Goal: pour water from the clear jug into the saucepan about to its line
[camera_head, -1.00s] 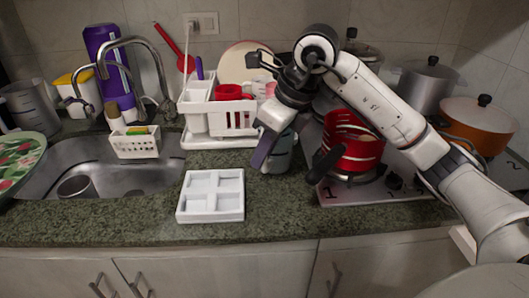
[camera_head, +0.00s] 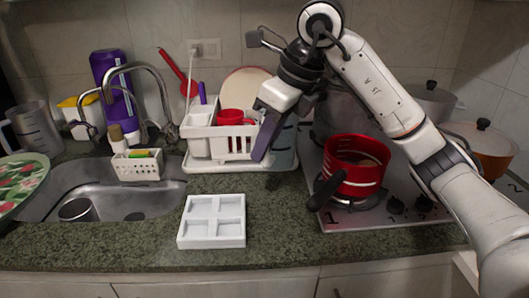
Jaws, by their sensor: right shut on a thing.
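A clear bluish jug (camera_head: 286,152) with dark marks stands upright at the right end of the dish rack. My right gripper (camera_head: 268,130) is shut on the jug, its purple-grey finger against the jug's left side; the arm hides its upper part. The water level in it is hard to make out. The red saucepan (camera_head: 352,182) sits on the stove to the right of the jug, with pale lines around its wall and its black handle toward the front left. The jug is apart from the saucepan and not tilted over it. My left gripper is not in view.
A white dish rack (camera_head: 216,146) with red cups is left of the jug. A white four-compartment tray (camera_head: 213,240) lies on the counter in front. Large pots stand behind, and an orange pot (camera_head: 480,150) is at right. The sink (camera_head: 110,200) is left; a grey jug (camera_head: 36,128) stands beyond.

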